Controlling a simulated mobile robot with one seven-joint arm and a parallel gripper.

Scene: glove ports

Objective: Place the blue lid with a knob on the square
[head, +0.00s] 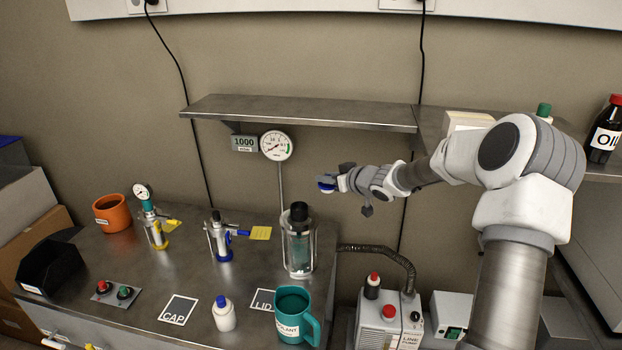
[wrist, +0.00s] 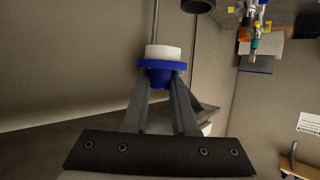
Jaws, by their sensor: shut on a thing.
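The blue lid (head: 327,184) is held at the end of my arm, in the air near the wall, above and right of the glass cylinder. In the wrist view the lid (wrist: 162,66) has a wide blue rim, a white round part beyond it, and a blue knob between my fingers. My gripper (wrist: 161,84) is shut on that knob; in the head view the gripper (head: 336,181) is small. The square marked LID (head: 262,300) lies on the bench, below and left of the lid. The teal mug covers its right part.
The teal mug (head: 295,316) stands beside the LID square, with a white blue-capped bottle (head: 224,314) to its left. A glass cylinder (head: 299,245) with a black top stands behind. A CAP square (head: 178,309) lies farther left. A shelf (head: 300,112) overhangs the bench.

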